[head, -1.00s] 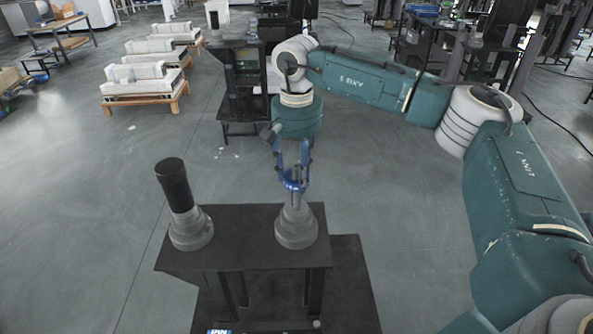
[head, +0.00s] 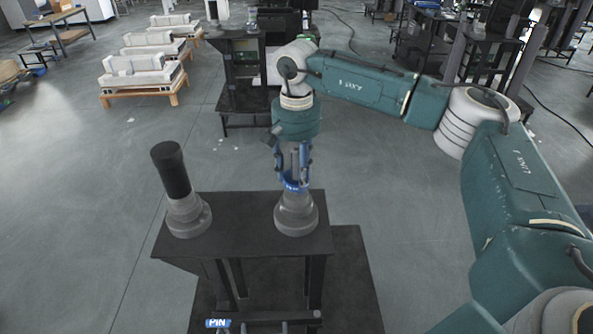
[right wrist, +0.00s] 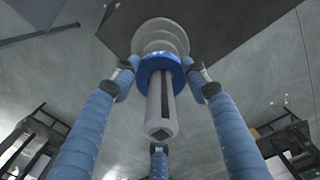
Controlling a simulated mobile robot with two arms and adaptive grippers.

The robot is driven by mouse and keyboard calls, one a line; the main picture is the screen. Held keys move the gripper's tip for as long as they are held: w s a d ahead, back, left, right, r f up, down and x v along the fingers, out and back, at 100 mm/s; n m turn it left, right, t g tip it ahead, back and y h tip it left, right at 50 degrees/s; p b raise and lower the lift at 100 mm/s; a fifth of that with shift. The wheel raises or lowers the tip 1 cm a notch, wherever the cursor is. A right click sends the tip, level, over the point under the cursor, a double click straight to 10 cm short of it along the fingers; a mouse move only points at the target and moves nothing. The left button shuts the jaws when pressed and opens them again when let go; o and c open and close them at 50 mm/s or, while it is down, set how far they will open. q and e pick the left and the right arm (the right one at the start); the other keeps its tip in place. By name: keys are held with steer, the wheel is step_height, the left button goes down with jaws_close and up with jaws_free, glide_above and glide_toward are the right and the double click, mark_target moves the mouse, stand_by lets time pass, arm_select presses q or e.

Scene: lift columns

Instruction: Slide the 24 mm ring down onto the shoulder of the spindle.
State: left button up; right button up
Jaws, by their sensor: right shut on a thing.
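The spindle (head: 296,216) stands upright on the right part of a black stand, with a stepped grey base and a slim shaft. The blue ring (head: 291,186) is around the shaft, low down, close above the grey base. In the right wrist view the ring (right wrist: 158,63) encircles the shaft (right wrist: 160,108) just in front of the grey steps (right wrist: 160,36); I cannot tell whether it touches the shoulder. My right gripper (head: 294,180) points down over the spindle, its blue fingers shut on the ring from its sides. My left gripper is not in view.
A second grey base with a tilted-looking black cylinder (head: 170,170) stands at the left of the black stand (head: 245,226). A blue PIN label (head: 217,323) shows at the bottom edge. A dark rack (head: 240,85) stands behind; open floor lies left.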

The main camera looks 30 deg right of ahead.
mark_target(296, 149)
steer(key=shift+f+b, duration=0.75)
steer(key=shift+f, duration=0.65)
steer(key=o, duration=1.3)
steer(key=shift+o, duration=0.2)
step_height(296, 149, up, 12)
steer(key=shift+r, duration=0.1)
